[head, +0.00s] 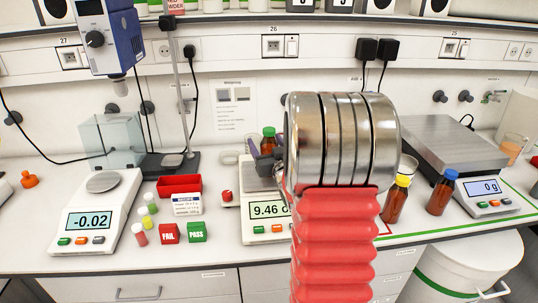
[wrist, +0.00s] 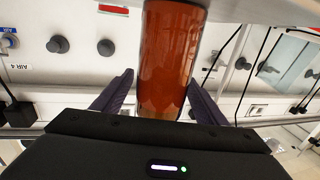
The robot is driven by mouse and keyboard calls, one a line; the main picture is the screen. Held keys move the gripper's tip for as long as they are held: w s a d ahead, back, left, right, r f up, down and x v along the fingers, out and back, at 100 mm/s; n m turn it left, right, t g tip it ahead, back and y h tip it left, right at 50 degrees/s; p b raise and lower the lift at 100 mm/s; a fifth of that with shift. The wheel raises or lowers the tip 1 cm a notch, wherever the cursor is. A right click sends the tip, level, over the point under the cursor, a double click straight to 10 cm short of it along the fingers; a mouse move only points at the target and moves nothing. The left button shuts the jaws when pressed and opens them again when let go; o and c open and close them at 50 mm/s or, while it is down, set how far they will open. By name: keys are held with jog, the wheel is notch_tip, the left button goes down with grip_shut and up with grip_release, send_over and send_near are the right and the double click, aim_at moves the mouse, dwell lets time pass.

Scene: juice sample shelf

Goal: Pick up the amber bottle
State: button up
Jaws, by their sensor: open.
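An amber bottle with a green cap (head: 269,132) stands at the middle scale (head: 256,229), mostly hidden behind my gripper and arm. My gripper (head: 264,160) is open in front of it. In the wrist view an amber bottle (wrist: 168,55) fills the middle, with the dark fingers of my gripper (wrist: 162,92) one on each side and small gaps visible. Its cap is out of that view. Two more amber bottles stand to the right of my arm, one with a yellow cap (head: 396,201) and one with a blue cap (head: 441,193).
A left scale (head: 110,238), a red tray (head: 178,186), small sample vials (head: 148,217), and red FAIL (head: 169,233) and green PASS (head: 197,232) blocks stand left of my arm. A large scale (head: 440,144) stands at the right. The bench front by the blocks is clear.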

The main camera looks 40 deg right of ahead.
jog(key=shift+w+d, duration=0.15)
jog(key=shift+w, duration=0.2)
jog(key=shift+c, duration=0.2)
jog(key=c, duration=1.4)
jog(key=shift+r, duration=0.1)
notch_tip(320, 180, up, 10)
jog(key=shift+f, duration=0.1)
jog(key=shift+s, duration=0.1)
dwell(0.7)
